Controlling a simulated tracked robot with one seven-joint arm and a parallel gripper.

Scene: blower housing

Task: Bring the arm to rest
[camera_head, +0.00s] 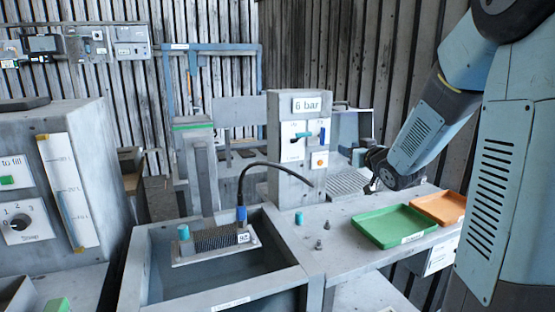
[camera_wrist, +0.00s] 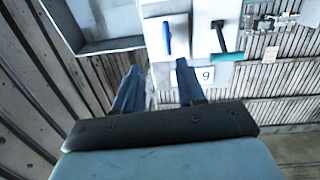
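My arm comes in from the right in the head view, bent at the elbow, with its lower part slanting down to the left. My gripper (camera_head: 372,172) hangs above the grey bench, beside the control post (camera_head: 285,175) and left of the trays. It looks small and dark there. In the wrist view the two blue fingers of my gripper (camera_wrist: 160,78) stand apart. I see nothing held between them. Behind them a pale panel (camera_wrist: 202,22) with a blue handle (camera_wrist: 167,40) and a teal lever (camera_wrist: 226,57) shows upside down.
A green tray (camera_head: 394,227) and an orange tray (camera_head: 440,207) lie on the bench under my arm. A grey tank (camera_head: 215,302) with a finned block (camera_head: 215,241) and dark cable is at front centre. A gauge cabinet (camera_head: 62,180) stands left.

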